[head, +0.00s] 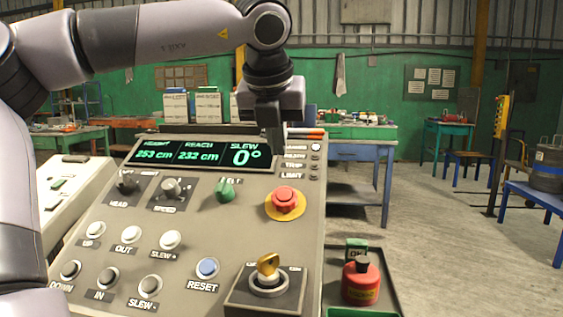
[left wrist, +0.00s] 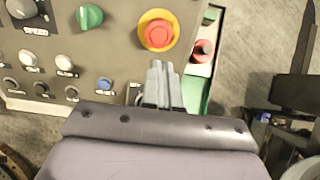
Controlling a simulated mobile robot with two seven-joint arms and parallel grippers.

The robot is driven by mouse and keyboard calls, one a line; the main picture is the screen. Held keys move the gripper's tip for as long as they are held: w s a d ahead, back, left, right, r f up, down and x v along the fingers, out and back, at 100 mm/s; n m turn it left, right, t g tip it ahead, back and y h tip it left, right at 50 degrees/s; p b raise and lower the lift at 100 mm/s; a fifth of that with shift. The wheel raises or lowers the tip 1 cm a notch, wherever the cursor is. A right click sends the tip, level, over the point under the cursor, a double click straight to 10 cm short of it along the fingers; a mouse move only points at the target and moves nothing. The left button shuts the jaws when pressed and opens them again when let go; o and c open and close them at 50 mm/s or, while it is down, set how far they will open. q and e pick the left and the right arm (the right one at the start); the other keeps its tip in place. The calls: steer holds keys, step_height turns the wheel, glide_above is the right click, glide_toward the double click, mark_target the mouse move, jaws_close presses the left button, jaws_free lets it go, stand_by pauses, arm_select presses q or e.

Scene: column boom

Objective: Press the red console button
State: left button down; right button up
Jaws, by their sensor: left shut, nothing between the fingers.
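The red console button (head: 285,198) is a mushroom button on a yellow round base, at the right of the sloped grey console (head: 215,235). In the left wrist view the red button (left wrist: 158,34) lies just beyond my fingertips. My left gripper (head: 276,150) points down over the console's upper right part, its fingers shut and empty. In the head view its tips appear above the button, with a gap between. In the left wrist view the closed fingers (left wrist: 157,66) show below the button. My right gripper is not in view.
A green knob (head: 225,190), a blue reset button (head: 207,268) and a yellow key switch (head: 268,265) sit near the red button. A display (head: 200,153) runs along the console top. A red canister (head: 361,281) stands in a tray to the right.

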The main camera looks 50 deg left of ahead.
arm_select(q)
steer(key=shift+v, duration=1.15)
